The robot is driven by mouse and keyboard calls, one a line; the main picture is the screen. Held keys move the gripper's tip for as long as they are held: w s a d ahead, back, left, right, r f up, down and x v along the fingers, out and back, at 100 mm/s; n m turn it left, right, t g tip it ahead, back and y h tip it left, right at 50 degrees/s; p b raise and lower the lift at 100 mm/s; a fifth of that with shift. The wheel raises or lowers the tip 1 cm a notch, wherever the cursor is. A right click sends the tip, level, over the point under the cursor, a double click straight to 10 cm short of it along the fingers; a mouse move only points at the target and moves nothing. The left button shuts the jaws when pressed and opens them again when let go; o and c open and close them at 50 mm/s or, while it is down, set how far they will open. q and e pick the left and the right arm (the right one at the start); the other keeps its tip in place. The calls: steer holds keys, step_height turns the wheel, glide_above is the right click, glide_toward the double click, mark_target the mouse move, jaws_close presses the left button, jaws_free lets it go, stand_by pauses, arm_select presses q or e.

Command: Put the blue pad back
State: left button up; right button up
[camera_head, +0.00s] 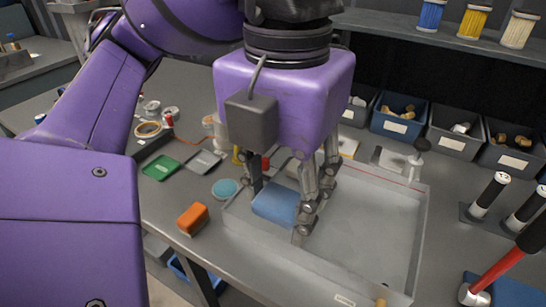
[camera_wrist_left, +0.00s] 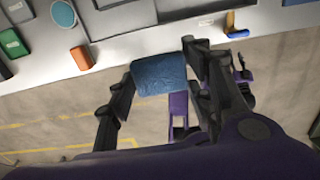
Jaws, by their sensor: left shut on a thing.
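The blue pad (camera_head: 275,203) is a soft-looking block between the fingers of my left gripper (camera_head: 279,206). The gripper is shut on it, one finger on each side, pointing down. In the head view the pad shows against the left end of a shallow grey tray (camera_head: 427,240); I cannot tell how high it is above the surface. In the left wrist view the blue pad (camera_wrist_left: 160,75) sits between the fingertips (camera_wrist_left: 158,74). My right gripper is not in view.
Left of the tray lie an orange block (camera_head: 192,219), a round teal pad (camera_head: 226,189), a green pad (camera_head: 160,168) and a grey pad (camera_head: 203,162). Bins (camera_head: 455,130) line the back. The tray's right part is mostly clear.

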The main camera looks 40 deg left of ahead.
arm_select(q)
steer(key=shift+w+a+f, duration=0.1)
steer(key=shift+w+a, duration=0.05)
steer(key=shift+w, duration=0.25)
steer(key=w+a+f, duration=0.2)
steer(key=w+f, duration=0.1)
steer(key=w+a+f, duration=0.3)
steer(key=w+a+f+b, duration=0.1)
steer(key=w+a+f, duration=0.1)
steer(key=w+f, duration=0.1)
steer(key=shift+w+a, duration=0.3)
steer(key=shift+w, duration=0.15)
steer(key=shift+w+a+f, duration=0.1)
steer(key=shift+f, duration=0.85)
steer(key=shift+w+a+f, duration=0.1)
steer(key=shift+f, duration=0.8)
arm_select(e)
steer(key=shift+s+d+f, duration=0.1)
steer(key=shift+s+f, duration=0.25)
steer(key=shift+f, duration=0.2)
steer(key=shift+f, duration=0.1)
